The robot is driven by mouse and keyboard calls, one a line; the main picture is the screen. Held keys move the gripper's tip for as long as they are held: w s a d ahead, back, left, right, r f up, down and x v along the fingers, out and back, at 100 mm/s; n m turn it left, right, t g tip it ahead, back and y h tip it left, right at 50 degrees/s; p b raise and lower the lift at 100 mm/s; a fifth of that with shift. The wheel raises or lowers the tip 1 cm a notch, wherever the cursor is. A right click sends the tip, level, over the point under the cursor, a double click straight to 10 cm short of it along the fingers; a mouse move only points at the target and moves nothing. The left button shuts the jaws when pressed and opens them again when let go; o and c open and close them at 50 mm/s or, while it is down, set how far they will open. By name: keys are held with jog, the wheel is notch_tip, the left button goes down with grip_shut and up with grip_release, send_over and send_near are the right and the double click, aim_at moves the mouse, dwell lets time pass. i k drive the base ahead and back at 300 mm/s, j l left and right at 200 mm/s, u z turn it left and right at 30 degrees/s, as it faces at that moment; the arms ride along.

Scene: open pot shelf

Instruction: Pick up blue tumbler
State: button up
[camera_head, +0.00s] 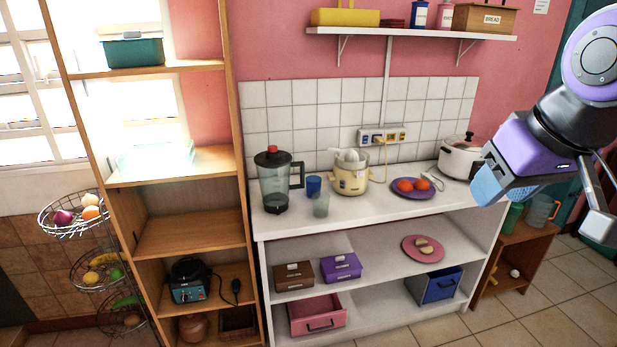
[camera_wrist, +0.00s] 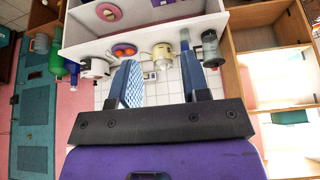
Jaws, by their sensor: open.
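The blue tumbler (camera_head: 313,185) stands upright on the white counter, between the blender (camera_head: 275,181) and the cream juicer (camera_head: 350,175). A clear greyish glass (camera_head: 321,206) stands just in front of it. My gripper (camera_head: 543,212) is at the far right in the head view, open and empty, well away from the tumbler and in front of the counter's right end. In the wrist view, which is upside down, my two fingers (camera_wrist: 158,62) are spread apart with nothing between them at the tips.
A purple plate (camera_head: 413,195) with orange fruits and a white pot (camera_head: 461,157) stand farther right on the counter (camera_head: 290,228). A wall shelf (camera_head: 410,33) hangs above. A tall wooden shelf (camera_head: 232,150) borders the counter's left. The counter front is fairly clear.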

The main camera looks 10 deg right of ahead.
aim_at(313, 188)
jog(key=i+j+z, duration=0.1)
jog(key=i+j, duration=0.3)
jog(key=i+j+z, duration=0.15)
jog(key=i+j, duration=0.25)
jog(key=i+j+z, duration=0.1)
jog(key=i+j, duration=0.25)
jog(key=j, duration=0.2)
jog(key=i+j+z, duration=0.1)
jog(key=i+j, duration=0.25)
jog(key=j, duration=0.15)
jog(key=i+j, duration=0.15)
jog(key=j, duration=0.15)
jog(key=i+j+z, duration=0.1)
jog(key=j, duration=0.2)
jog(key=k, duration=0.1)
